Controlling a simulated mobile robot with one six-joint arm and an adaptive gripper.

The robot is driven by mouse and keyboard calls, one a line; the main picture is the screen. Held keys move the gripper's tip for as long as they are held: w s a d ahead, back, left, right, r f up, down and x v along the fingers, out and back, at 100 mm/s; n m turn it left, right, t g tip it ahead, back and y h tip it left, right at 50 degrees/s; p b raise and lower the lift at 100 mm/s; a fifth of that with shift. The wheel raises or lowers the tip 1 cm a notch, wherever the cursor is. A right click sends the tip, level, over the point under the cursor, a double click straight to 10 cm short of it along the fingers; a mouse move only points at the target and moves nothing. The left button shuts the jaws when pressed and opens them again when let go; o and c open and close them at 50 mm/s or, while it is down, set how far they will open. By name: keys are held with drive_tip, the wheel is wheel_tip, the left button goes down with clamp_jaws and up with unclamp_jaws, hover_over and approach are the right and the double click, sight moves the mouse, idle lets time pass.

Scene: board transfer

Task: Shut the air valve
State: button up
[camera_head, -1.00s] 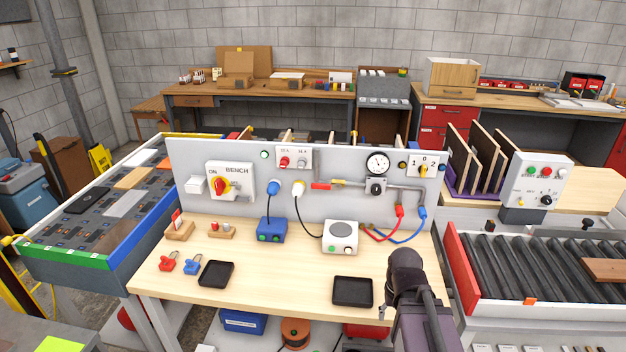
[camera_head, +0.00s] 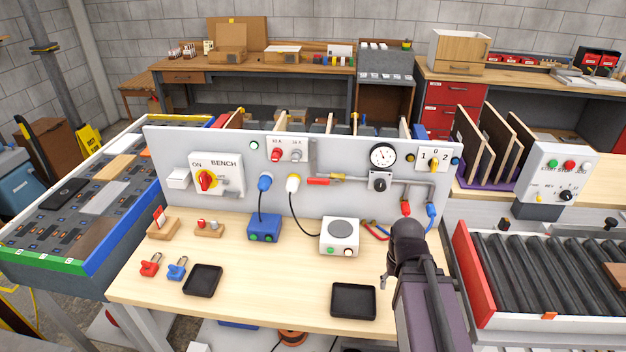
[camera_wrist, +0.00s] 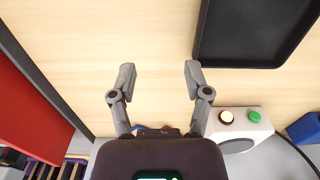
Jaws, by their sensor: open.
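The air valve (camera_head: 318,181) shows in the head view as a red lever with a yellowish part beside it, lying level along the grey pipe on the panel. A round pressure gauge (camera_head: 383,156) and a dark regulator knob (camera_head: 379,181) sit to its right. My gripper (camera_wrist: 160,75) is open and empty in the wrist view, with its fingers apart above the bare wooden bench top. In the head view my arm stands at the bench's front right, well away from the valve, and hides the fingers. The valve is not in the wrist view.
A black tray (camera_head: 353,301) and a white box with buttons (camera_head: 339,237) stand on the bench near my arm. Red and blue hoses (camera_head: 431,217) hang at the panel's right. A roller conveyor (camera_head: 535,270) stands right of the bench.

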drive_tip(key=shift+d, duration=0.35)
drive_tip(key=shift+w+a+f+h+b, duration=0.1)
drive_tip(key=shift+w+f+h+b, duration=0.05)
drive_tip(key=shift+w+h, duration=0.2)
drive_tip(key=shift+w+a+f+h+b, duration=0.1)
drive_tip(key=shift+w+h+b, duration=0.05)
drive_tip(key=shift+w+h, duration=0.2)
drive_tip(key=w+n+t+h, duration=0.1)
drive_tip(key=w+a+h+b, duration=0.1)
drive_tip(key=w, duration=0.1)
drive_tip(key=w+a+n+t+h, duration=0.1)
drive_tip(key=w, duration=0.1)
drive_tip(key=shift+a+r+n+t+h, duration=0.25)
drive_tip(key=shift+r+n+t+h, duration=0.05)
drive_tip(key=w+a+r+n+t+h+b, duration=0.1)
drive_tip(key=w+a+r+n+t, duration=0.1)
drive_tip(key=a, duration=0.6)
drive_tip(key=w+a+r+n+t+b, duration=0.2)
drive_tip(key=a+r+n+t, duration=0.3)
drive_tip(key=a, duration=0.4)
drive_tip(key=w+a+r+n+t+h+b, duration=0.1)
drive_tip(key=w+a+r+n+t, duration=0.2)
drive_tip(key=a+r+t, duration=0.2)
drive_tip(key=a+t, duration=0.1)
drive_tip(key=a, duration=0.2)
drive_tip(key=shift+w+a+r+t+h, duration=0.25)
drive_tip(key=shift+w+a+t+h, duration=0.05)
drive_tip(key=shift+w+a+t, duration=0.1)
drive_tip(key=shift+d, duration=0.1)
